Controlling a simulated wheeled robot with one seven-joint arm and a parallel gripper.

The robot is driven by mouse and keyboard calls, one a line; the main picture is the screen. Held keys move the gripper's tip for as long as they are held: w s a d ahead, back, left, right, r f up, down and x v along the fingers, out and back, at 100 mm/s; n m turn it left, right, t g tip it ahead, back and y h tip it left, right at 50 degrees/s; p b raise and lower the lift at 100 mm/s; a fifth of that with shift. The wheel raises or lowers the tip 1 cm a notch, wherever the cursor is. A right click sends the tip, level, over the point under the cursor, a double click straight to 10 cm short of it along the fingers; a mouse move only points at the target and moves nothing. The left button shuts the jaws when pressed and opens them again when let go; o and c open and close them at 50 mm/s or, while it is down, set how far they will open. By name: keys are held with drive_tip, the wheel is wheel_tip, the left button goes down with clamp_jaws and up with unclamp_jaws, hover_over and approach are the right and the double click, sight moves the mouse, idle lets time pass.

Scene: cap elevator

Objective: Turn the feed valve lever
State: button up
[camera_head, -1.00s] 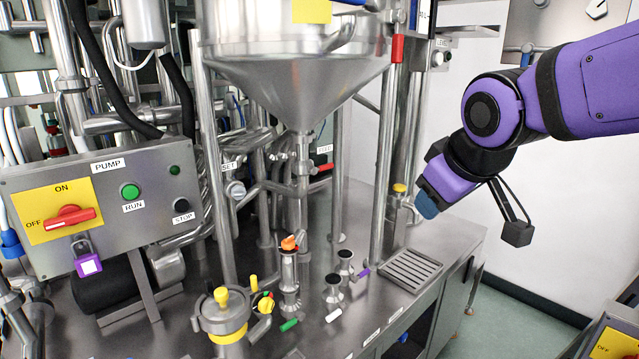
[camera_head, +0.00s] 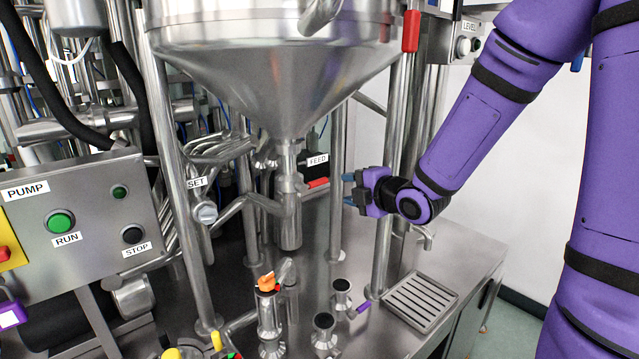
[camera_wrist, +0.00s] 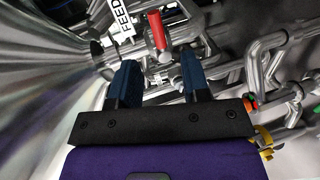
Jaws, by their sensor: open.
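The feed valve lever (camera_head: 317,183) is a short red handle beside the FEED label (camera_head: 318,160), under the hopper. In the wrist view the red lever (camera_wrist: 158,31) shows beyond the fingertips, roughly between them, with the FEED label (camera_wrist: 126,20) to its left. My gripper (camera_head: 349,188) is open and empty, to the right of the lever and apart from it. Its two blue fingers (camera_wrist: 157,72) point toward the lever.
The steel hopper (camera_head: 270,70) hangs just above and left. A vertical post (camera_head: 385,230) stands beside my gripper. The PUMP panel (camera_head: 85,215) is at left. Small fittings and a drain grate (camera_head: 420,300) are on the table below.

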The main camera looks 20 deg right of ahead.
sight(322, 183)
drive_tip(key=shift+n+y, duration=0.3)
drive_tip(key=x, duration=1.1)
drive_tip(key=shift+a+r, duration=0.1)
drive_tip(key=shift+r, duration=0.05)
clamp_jaws()
